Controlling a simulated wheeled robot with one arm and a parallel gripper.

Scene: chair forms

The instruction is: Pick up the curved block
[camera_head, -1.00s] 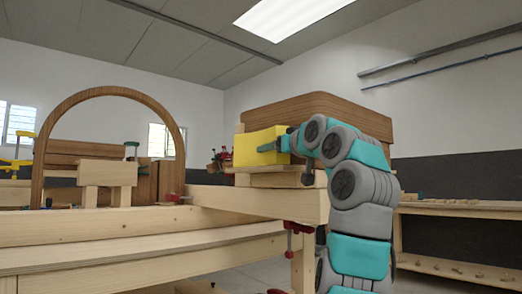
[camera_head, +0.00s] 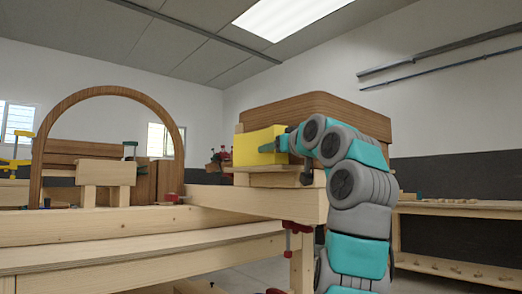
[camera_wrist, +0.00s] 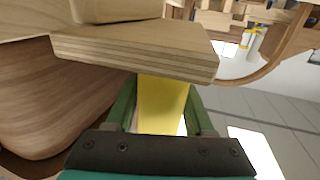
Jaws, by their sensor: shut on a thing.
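A yellow block (camera_head: 252,148) is at the centre of the head view, at the level of the wooden boards on the bench. Its visible faces look flat; I cannot make out a curve. My gripper (camera_head: 270,147) reaches it from the right and is shut on it. In the wrist view the yellow block (camera_wrist: 162,108) lies between the two green fingers of my gripper (camera_wrist: 160,95). I cannot tell whether the block touches the boards below it.
Stacked light boards (camera_head: 265,180) lie right under the block. A large brown rounded wooden form (camera_head: 345,110) stands close behind it and my arm. A wooden arch (camera_head: 108,93) stands at the left. Clamps hang at the bench edge. Another bench (camera_head: 460,208) is at the right.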

